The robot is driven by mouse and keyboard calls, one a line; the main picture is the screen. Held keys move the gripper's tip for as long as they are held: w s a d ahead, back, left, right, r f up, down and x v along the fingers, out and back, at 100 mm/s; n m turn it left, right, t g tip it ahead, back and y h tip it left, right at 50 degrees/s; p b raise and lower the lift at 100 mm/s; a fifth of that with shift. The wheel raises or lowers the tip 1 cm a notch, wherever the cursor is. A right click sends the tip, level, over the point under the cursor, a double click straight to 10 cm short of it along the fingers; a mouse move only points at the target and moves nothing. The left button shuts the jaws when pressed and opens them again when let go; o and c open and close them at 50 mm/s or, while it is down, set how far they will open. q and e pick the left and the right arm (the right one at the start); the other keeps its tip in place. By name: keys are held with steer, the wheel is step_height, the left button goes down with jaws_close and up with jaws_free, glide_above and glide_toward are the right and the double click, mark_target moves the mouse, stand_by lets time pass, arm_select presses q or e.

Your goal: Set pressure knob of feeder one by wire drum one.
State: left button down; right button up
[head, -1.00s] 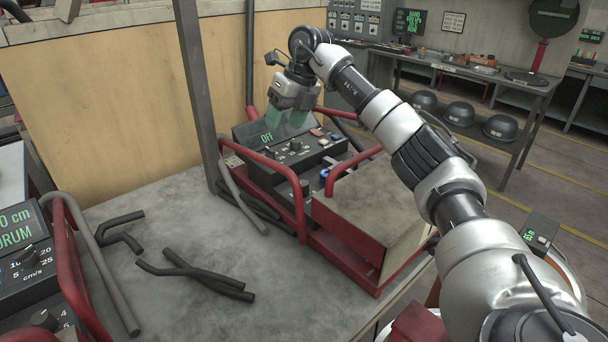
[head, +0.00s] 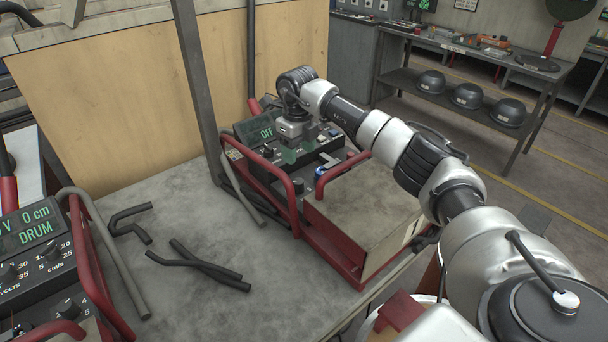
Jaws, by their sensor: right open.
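The feeder with red tube guards (head: 292,183) stands on the grey table, its small screen (head: 267,132) reading OFF. My right gripper (head: 296,153) is over this feeder's black control panel, pointing down, with greenish fingertips close to the panel. It is open, and I see nothing held in it. The gripper hides part of the panel, and I cannot tell which knob lies under it. A second red-framed feeder (head: 96,262) is at the lower left. Its screen (head: 34,234) reads 0 cm and DRUM, above VOLTS and cm/s knobs. My left gripper is not in view.
Bent black rods (head: 198,264) lie on the grey table (head: 180,210) between the two feeders. A grey post (head: 196,85) rises beside the right feeder, before a tan panel (head: 110,110). A bench with dark helmets (head: 467,96) stands at the back right.

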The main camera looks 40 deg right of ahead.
mark_target(298, 181)
step_height(298, 181, down, 10)
steer(key=p, duration=0.3)
steer(key=shift+r, duration=0.25)
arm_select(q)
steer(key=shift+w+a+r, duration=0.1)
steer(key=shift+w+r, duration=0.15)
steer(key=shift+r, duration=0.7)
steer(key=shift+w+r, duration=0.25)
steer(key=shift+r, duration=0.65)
arm_select(e)
steer(key=shift+w+a+f, duration=0.1)
steer(key=shift+f, duration=0.5)
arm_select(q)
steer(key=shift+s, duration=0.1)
arm_select(e)
steer(key=c, duration=0.9)
